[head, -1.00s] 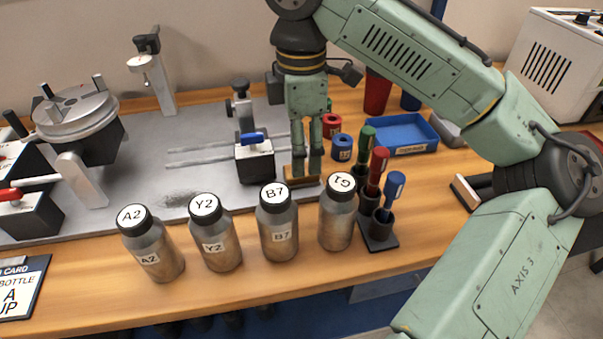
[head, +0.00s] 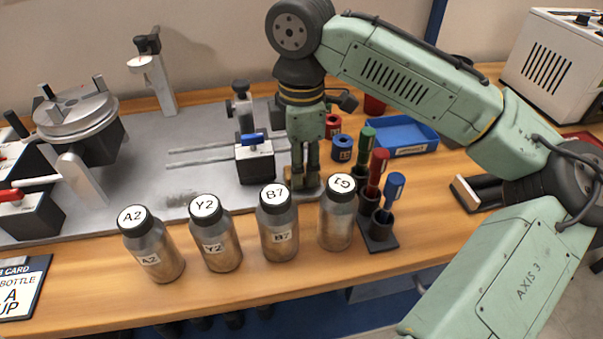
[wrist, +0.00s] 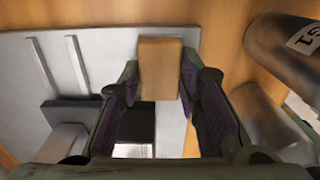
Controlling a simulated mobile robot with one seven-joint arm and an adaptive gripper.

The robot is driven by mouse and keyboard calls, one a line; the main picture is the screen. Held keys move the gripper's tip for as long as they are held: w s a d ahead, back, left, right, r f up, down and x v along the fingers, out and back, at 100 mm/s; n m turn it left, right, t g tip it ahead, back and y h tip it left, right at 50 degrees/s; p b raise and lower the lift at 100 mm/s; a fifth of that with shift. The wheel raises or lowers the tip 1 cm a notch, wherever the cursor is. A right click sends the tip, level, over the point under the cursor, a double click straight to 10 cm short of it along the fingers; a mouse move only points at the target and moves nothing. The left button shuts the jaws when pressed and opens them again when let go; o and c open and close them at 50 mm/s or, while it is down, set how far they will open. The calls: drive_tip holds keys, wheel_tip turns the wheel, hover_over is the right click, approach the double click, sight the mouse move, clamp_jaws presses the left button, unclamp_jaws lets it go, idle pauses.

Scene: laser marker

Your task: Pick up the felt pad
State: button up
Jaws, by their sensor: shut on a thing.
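The felt pad, a tan wood-like block (wrist: 160,68), sits between my fingertips in the wrist view, with a finger against each side. In the head view only a bit of the tan pad (head: 288,173) shows at the left of my fingers. My gripper (head: 305,182) points down near the front right edge of the grey plate, behind bottles B7 and G1, and is shut on the pad. The fingers hide most of the pad in the head view. I cannot tell whether the pad touches the plate.
Several metal bottles stand in front, with B7 (head: 279,232) and G1 (head: 337,222) close to my gripper. A marker stand (head: 380,236) is at right. A blue-levered clamp block (head: 254,163) is close at left. A blue tray (head: 401,137) lies behind at right.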

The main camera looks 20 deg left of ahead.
drive_tip(key=c, duration=0.4)
wheel_tip(320, 180, up, 10)
drive_tip(key=shift+r, duration=0.1)
idle(0.4)
